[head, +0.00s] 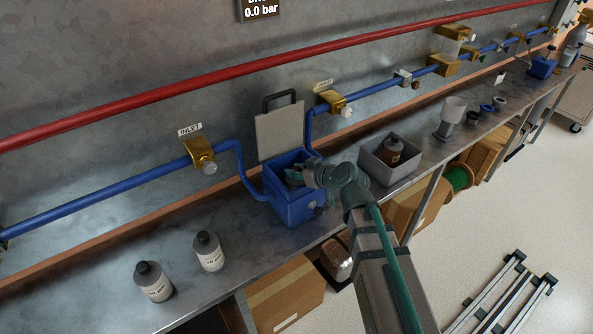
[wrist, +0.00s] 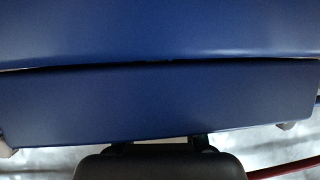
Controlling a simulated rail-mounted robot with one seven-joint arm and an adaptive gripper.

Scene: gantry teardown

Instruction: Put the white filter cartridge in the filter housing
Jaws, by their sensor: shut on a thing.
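The filter housing (head: 293,207) is a blue box on the bench in the head view, with its pale lid (head: 280,134) standing open behind it. My gripper (head: 294,177) reaches in from the right, with its fingers down at the open top of the housing. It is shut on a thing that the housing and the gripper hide. I cannot make out the white filter cartridge there. In the wrist view, blue surfaces (wrist: 160,100), apparently the housing, fill most of the picture, with a dark rounded shape along the bottom edge.
A grey bin (head: 378,172) with a brown-bodied container (head: 393,150) stands right of the housing. A white cup-like piece (head: 454,108) is farther right. Two grey bottles (head: 208,250) stand at front left. Blue pipes (head: 90,206) run along the back wall.

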